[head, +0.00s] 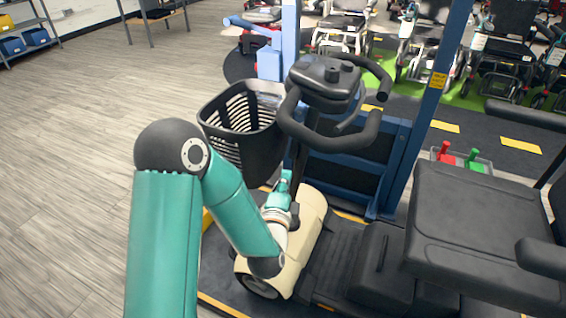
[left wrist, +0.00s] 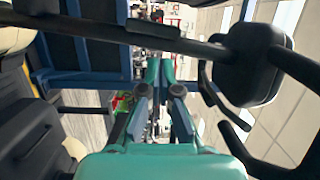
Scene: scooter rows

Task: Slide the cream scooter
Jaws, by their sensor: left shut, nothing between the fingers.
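The cream scooter (head: 308,210) stands at the middle right of the head view. It has a cream front cowl, a black footboard, a black seat, black handlebars and a black front basket (head: 240,125). My left gripper (head: 285,178) is shut and empty, in front of the steering column in the head view, near the cowl. I cannot tell if it touches the scooter. In the left wrist view the shut fingers (left wrist: 160,70) point towards a blue frame, with the column crossing above and the handlebar head (left wrist: 255,62) at the right. My right gripper is not in view.
A blue frame (head: 375,165) with uprights stands just behind the scooter. A bin with red and green items (head: 462,160) sits at the right. Several wheelchairs (head: 500,45) line the green strip at the back. The wooden floor (head: 75,150) at left is clear.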

